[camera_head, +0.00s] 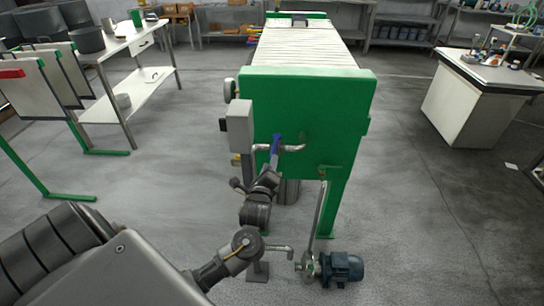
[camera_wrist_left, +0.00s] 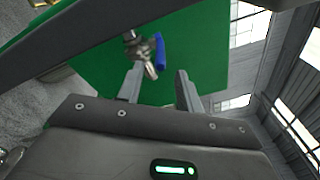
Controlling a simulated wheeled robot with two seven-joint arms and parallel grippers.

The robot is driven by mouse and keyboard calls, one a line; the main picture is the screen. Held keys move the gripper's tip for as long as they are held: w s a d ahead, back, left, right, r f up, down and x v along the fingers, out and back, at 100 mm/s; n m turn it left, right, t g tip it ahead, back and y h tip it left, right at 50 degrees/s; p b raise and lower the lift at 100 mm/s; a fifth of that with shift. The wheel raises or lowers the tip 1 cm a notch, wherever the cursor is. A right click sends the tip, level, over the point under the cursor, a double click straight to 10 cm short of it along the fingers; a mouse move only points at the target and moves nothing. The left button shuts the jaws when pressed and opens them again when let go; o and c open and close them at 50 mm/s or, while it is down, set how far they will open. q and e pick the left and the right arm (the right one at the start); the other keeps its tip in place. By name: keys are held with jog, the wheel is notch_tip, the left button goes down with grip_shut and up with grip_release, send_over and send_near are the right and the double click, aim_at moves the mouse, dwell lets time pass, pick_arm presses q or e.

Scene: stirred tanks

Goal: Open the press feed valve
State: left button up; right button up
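The press feed valve shows as a blue lever handle (camera_head: 275,144) at a metal pipe (camera_head: 291,148) on the green end plate (camera_head: 340,110) of the filter press. In the left wrist view the blue handle (camera_wrist_left: 159,54) stands just beyond the fingertips, beside a shiny metal valve body (camera_wrist_left: 143,46). My left gripper (camera_head: 271,171) is just below the handle in the head view. In the left wrist view its two fingers (camera_wrist_left: 159,80) are apart, with nothing held between them. Contact with the handle cannot be made out. My right gripper is not in view.
A grey box (camera_head: 240,127) is close left of the valve. A slanted pipe (camera_head: 319,212) rises from a blue pump (camera_head: 342,268) at the lower right. A white table (camera_head: 125,45) stands left and a lab bench (camera_head: 470,105) right. Floor between press and bench is mostly clear.

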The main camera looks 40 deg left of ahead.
pick_arm(q)
jog(key=shift+v, duration=1.7)
jog(key=shift+c, duration=0.2)
